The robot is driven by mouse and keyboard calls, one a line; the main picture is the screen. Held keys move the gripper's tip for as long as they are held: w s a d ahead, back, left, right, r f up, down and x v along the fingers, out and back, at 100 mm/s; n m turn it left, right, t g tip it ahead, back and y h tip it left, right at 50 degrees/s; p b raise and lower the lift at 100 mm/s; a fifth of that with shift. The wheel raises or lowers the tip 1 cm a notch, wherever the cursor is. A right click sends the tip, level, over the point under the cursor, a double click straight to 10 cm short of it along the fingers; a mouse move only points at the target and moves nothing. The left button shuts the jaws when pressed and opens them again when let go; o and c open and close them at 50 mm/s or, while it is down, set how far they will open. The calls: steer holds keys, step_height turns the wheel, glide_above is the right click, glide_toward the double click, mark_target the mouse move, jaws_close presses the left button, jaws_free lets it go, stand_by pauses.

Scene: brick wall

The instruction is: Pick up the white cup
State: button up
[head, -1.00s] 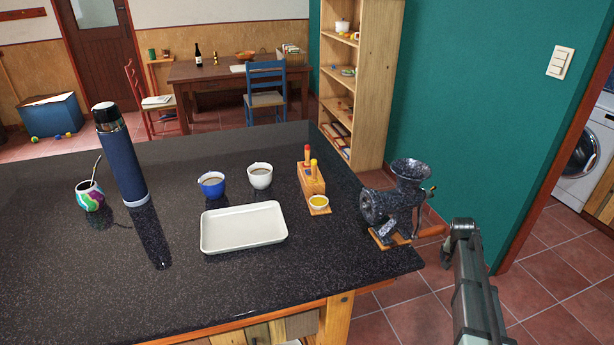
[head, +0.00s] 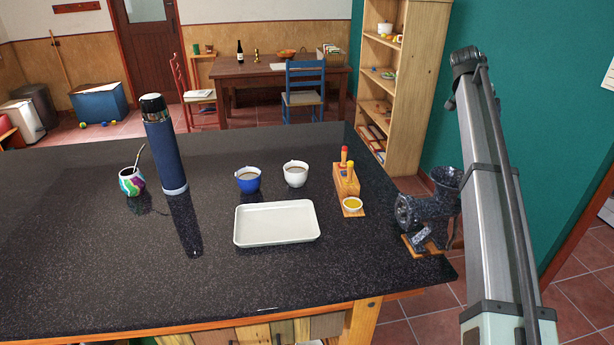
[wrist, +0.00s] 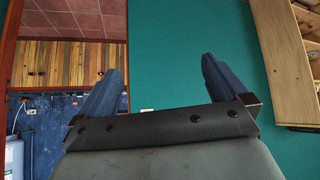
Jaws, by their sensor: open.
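In the head view my arm rises at the right, well away from the cup; the fingers do not show there.
A dark grinder (head: 430,210) stands at the counter's right corner. A tall blue flask (head: 166,150) and a colourful gourd (head: 132,181) stand at left.

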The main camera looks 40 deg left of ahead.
steer(key=s+a+n+g+y, duration=0.15)
steer(key=s+a, duration=0.35)
steer(key=a, duration=0.7)
steer(key=n+g+y, duration=0.2)
steer(key=n+g, duration=0.4)
steer(key=n, duration=0.2)
glide_above(296, 172)
steer(key=s+d, duration=0.1)
steer(key=s, duration=0.1)
step_height(296, 172, down, 8)
steer(key=f, duration=1.3)
steer(key=shift+w+d+f, duration=0.15)
steer(key=shift+d+f, duration=0.05)
steer(key=shift+f, duration=0.15)
steer(key=shift+c, duration=0.2)
steer(key=c, duration=0.9)
